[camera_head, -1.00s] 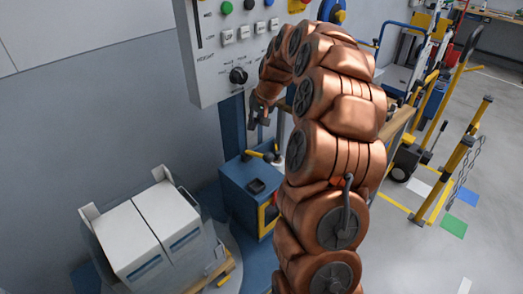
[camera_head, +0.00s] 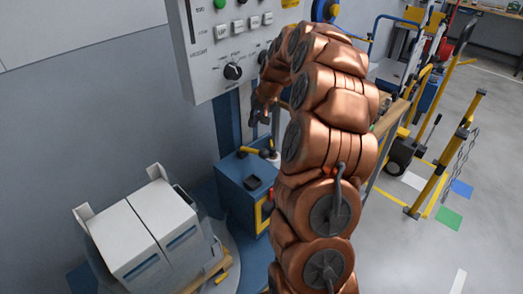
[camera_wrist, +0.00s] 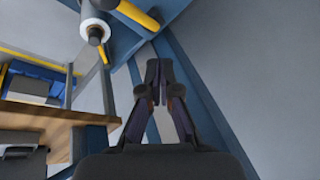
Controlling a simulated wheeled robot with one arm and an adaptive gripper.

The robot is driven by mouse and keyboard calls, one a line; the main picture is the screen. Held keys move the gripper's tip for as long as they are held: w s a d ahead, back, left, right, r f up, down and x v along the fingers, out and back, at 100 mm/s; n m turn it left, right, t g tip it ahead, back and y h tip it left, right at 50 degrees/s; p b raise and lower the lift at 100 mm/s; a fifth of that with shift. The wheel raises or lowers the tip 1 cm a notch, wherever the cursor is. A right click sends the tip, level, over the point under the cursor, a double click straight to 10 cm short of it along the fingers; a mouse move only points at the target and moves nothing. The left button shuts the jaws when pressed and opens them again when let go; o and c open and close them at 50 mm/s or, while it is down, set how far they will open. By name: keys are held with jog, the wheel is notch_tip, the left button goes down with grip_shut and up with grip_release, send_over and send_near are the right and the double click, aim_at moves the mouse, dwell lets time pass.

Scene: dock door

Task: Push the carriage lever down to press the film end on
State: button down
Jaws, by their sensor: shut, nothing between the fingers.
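The carriage lever (camera_head: 250,150) is a short yellow bar on top of the blue carriage box (camera_head: 238,190), beside the blue mast. In the wrist view, a yellow handle (camera_wrist: 138,16) shows at the top, next to a white roll (camera_wrist: 96,28); I cannot tell whether this handle is the same lever. My gripper (camera_head: 258,116) is shut and empty. In the head view it hangs above the lever, apart from it. In the wrist view my gripper (camera_wrist: 158,66) points at the blue mast, with nothing between its fingers. I cannot make out the film end.
A grey control panel (camera_head: 233,45) with buttons and a knob is close behind my gripper. White boxes (camera_head: 130,240) stand on a turntable at lower left.

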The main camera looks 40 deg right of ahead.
aim_at(261, 150)
jog(key=f, duration=0.2)
jog(key=s+f+b, duration=0.1)
jog(key=s+f, duration=0.1)
jog(key=f, duration=0.1)
jog(key=shift+s+d+f+b, duration=0.15)
jog(key=shift+f+b, duration=0.2)
jog(key=shift+s+f, duration=0.2)
jog(key=shift+f, duration=0.2)
jog(key=shift+f+b, duration=0.1)
jog(key=shift+b, duration=0.2)
dwell(0.6)
jog(key=shift+s+f+b, duration=0.2)
jog(key=shift+f+b, duration=0.1)
